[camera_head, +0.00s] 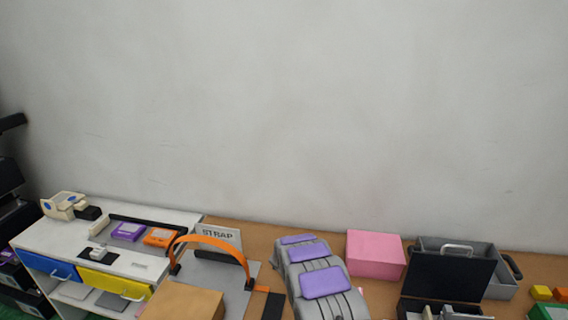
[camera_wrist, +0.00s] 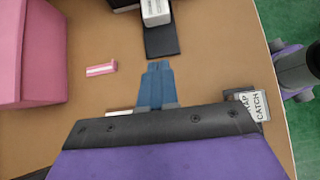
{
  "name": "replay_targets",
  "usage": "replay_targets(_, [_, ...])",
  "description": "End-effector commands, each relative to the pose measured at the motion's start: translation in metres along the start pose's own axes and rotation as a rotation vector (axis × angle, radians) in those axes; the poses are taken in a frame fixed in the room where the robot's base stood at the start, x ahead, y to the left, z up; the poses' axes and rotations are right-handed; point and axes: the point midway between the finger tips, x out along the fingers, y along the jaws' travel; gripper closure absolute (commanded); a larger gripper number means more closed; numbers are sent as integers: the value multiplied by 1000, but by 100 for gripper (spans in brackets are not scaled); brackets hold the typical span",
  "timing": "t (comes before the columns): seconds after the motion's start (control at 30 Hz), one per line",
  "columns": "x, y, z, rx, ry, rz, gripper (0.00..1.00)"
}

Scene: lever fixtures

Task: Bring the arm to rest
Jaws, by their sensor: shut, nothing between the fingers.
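My gripper (camera_wrist: 157,68) shows in the wrist view as two blue fingers pressed together, with nothing between them. It points over the brown table top (camera_wrist: 210,65) and appears apart from the things around it.
In the wrist view, a pink box (camera_wrist: 30,55) is at left, a small pink striped block (camera_wrist: 101,69) near the fingers, a black plate (camera_wrist: 161,42) ahead.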

Motion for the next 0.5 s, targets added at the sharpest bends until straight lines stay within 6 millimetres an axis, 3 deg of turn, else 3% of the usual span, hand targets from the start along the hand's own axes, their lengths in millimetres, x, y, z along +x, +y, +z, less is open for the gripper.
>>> replay_targets(0.17, [-23, -11, 27, 87, 39, -24, 100])
replay_targets(0.5, [-78, -64, 93, 322, 146, -115, 100])
